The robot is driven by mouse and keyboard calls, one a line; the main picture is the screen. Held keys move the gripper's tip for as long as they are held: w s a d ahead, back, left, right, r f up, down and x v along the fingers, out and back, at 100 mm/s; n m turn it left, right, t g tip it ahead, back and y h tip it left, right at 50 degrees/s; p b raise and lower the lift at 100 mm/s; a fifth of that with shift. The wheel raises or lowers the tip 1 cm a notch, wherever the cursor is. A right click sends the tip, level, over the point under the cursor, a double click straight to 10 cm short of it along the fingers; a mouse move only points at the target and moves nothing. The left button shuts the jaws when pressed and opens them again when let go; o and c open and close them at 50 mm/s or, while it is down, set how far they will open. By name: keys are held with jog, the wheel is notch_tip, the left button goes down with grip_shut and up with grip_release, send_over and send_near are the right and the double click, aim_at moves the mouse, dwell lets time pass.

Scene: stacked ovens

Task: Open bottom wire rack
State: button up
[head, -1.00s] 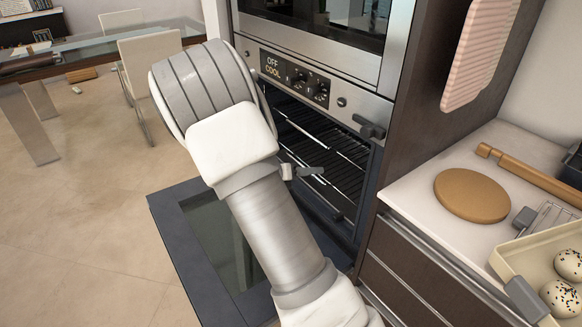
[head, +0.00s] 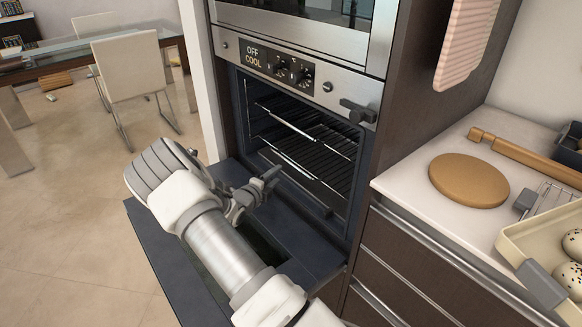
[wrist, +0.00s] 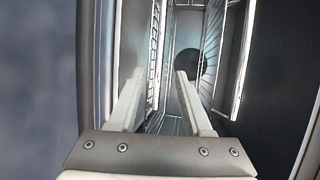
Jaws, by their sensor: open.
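The bottom wire rack (head: 305,170) sits low inside the open oven (head: 300,130), below another wire rack (head: 312,130). Its front edge looks to be inside the cavity. My gripper (head: 272,178) is open and empty, just in front of the oven mouth and above the lowered door. In the wrist view, my gripper's (wrist: 160,80) two pale fingers are spread and point into the cavity. Wire racks show there as upright strips, because the view is turned sideways. I cannot tell whether the fingers touch a rack.
The oven door (head: 150,245) is folded down below my arm. A counter (head: 405,180) on the right holds a round wooden board (head: 468,181), a rolling pin (head: 530,160) and a tray (head: 515,238).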

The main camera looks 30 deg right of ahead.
aim_at(290, 164)
jog(key=b+x, duration=0.3)
jog(key=x, duration=0.8)
jog(key=shift+w+d, duration=0.2)
jog(key=shift+d, duration=0.1)
jog(key=shift+c, duration=0.2)
grip_shut()
dwell(0.7)
